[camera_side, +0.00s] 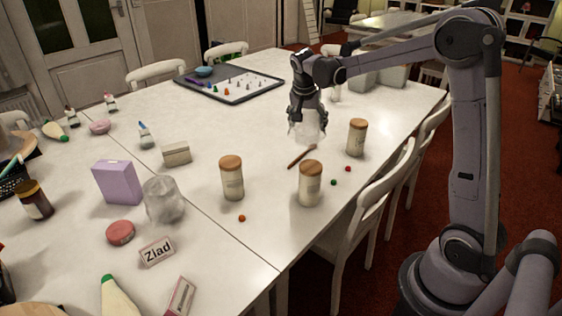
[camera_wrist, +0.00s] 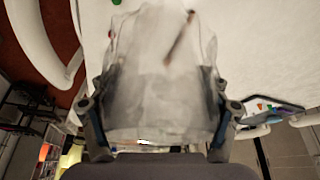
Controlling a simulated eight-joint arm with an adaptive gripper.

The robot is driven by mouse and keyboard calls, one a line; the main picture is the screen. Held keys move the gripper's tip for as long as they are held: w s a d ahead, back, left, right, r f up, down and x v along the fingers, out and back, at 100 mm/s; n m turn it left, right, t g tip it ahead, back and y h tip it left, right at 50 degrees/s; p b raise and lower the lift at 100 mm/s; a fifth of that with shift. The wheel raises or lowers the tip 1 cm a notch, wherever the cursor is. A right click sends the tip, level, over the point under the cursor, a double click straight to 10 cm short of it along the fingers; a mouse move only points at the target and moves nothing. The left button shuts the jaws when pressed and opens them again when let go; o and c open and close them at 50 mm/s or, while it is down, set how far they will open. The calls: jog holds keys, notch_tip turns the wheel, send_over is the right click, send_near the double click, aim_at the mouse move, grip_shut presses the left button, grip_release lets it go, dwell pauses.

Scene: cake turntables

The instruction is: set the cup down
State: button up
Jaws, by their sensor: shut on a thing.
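My gripper (camera_side: 307,105) is above the white table (camera_side: 280,75) in the side view, pointing down. It is shut on a clear, crinkled cup (camera_side: 306,130), which hangs below the fingers. In the side view the cup appears just above a brown stick (camera_side: 301,156); I cannot tell whether its base touches the table. In the wrist view the cup (camera_wrist: 160,85) fills the middle, with a finger of my gripper (camera_wrist: 160,115) on each side. The stick shows blurred through or beyond the cup in the wrist view (camera_wrist: 180,38).
Jars with wooden lids stand near: one right (camera_side: 357,138), one in front (camera_side: 310,185), one left (camera_side: 232,178). Small balls (camera_side: 334,182) lie by the front jar. Another clear crumpled vessel (camera_side: 163,200) stands left. A board with small pieces (camera_side: 232,85) lies behind.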

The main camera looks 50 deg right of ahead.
jog(key=d, duration=0.1)
jog(key=w+d, duration=0.2)
jog(key=shift+f, duration=0.3)
notch_tip(320, 180, down, 4)
jog(key=shift+a+f, duration=0.15)
jog(key=shift+f, duration=0.1)
jog(key=shift+w+a+f, duration=0.1)
jog(key=shift+a+f, duration=0.1)
jog(key=shift+f, duration=0.05)
jog(key=shift+w+a+f, duration=1.3)
jog(key=shift+w+f, duration=0.05)
jog(key=shift+f, duration=0.45)
jog(key=shift+w+a+f, duration=1.25)
jog(key=shift+w+f, duration=0.05)
jog(key=shift+f, duration=0.5)
jog(key=shift+w+a+f, duration=1.3)
jog(key=shift+w+f, duration=0.05)
jog(key=shift+f, duration=0.45)
jog(key=shift+f, duration=0.15)
jog(key=o, duration=1.4)
